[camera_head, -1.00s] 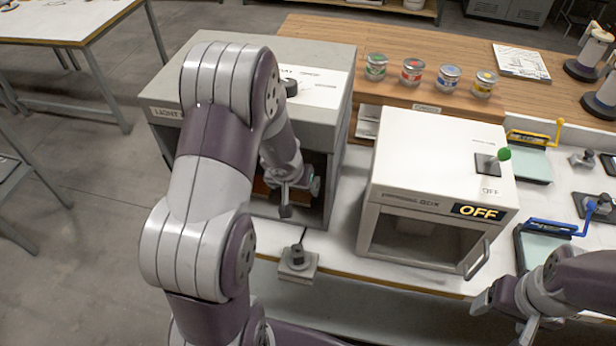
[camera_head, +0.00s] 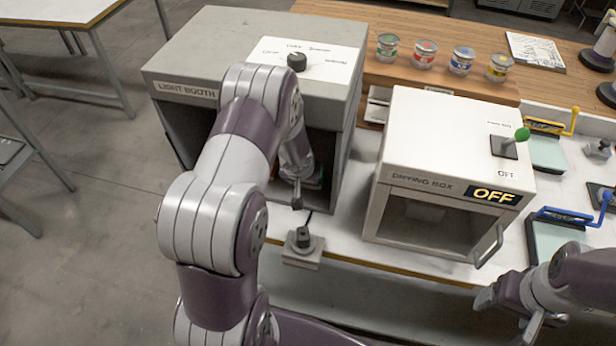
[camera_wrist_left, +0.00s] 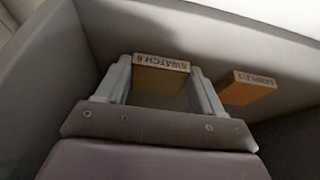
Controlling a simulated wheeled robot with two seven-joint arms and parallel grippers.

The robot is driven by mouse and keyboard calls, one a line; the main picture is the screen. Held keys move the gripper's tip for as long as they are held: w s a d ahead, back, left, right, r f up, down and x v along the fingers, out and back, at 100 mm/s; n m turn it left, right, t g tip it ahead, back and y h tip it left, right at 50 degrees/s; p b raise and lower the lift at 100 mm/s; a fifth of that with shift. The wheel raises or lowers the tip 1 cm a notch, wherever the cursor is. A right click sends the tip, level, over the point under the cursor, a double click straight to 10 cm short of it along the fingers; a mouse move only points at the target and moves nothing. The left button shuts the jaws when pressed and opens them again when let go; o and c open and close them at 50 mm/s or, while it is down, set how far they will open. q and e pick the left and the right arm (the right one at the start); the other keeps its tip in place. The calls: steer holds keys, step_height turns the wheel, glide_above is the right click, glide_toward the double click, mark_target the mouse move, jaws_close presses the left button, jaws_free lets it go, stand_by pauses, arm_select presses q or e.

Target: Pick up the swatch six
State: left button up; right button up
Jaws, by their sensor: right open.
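Swatch six, an orange-brown block with a pale edge lettered "SWATCH 6" (camera_wrist_left: 161,63), shows in the left wrist view inside the grey light booth (camera_head: 190,92). My left gripper (camera_wrist_left: 163,78) has one finger on each side of it. The fingers look very close to its sides; I cannot tell whether they press on it. In the head view my left gripper (camera_head: 297,200) is at the booth's opening, partly hidden, and the swatch is not visible there. My right gripper (camera_head: 484,299) is open and empty at the lower right, in front of the bench.
A similar orange block, lettered like "SAMPLE 1" (camera_wrist_left: 248,88), is right of swatch six. The booth walls are close around my left gripper. A drying box (camera_head: 440,125) marked OFF stands right of the booth. A small knob block (camera_head: 303,247) sits at the bench's front edge.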

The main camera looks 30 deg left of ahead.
arm_select(q)
steer(key=shift+c, duration=0.7)
